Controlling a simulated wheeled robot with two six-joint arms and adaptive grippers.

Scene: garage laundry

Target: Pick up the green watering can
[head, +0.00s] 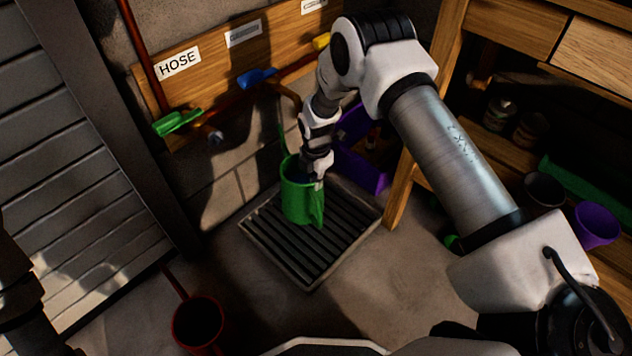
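The green watering can (300,203) is upright over the dark slatted drain grate (345,252) on the floor, below the wall taps. I cannot tell whether its base touches the grate. My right gripper (314,172) reaches down to the can's upper rim from above. Its fingertips overlap the rim and are too small and shaded to show whether they are closed on it. Only a dark part of my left arm shows at the left edge; its gripper is out of view.
A red watering can (198,322) stands on the floor at the front left. A purple crate-like object (358,170) is just behind the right gripper. A wooden workbench (398,190) with shelves stands at right, holding a purple pot (597,224). The HOSE-labelled board (215,75) carries coloured tap handles.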

